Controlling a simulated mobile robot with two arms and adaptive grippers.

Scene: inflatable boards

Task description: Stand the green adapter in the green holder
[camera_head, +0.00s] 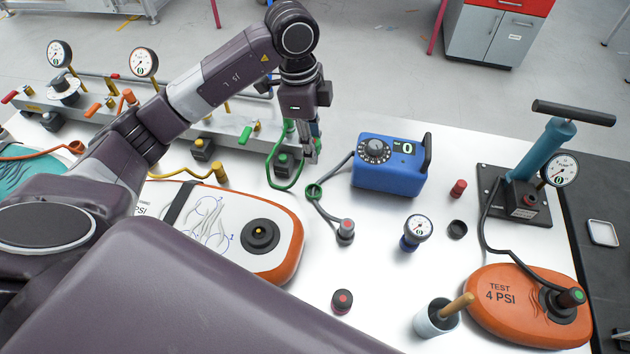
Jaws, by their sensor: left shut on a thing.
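My left gripper (312,152) reaches down from above at the front edge of the grey manifold, with its fingers closed. A green piece, seemingly the green adapter (290,127), shows at the fingers' left side, and a green hose (270,172) loops below it. The fingers hide most of the adapter. A dark block with a green top, seemingly the green holder (283,163), stands on the white table just left of the fingertips. I cannot tell whether the adapter touches it. My right gripper is not in view.
An orange board (285,238) lies in front. A hand pump (540,150) and a small orange test board (510,318) are at right. Small parts dot the table between.

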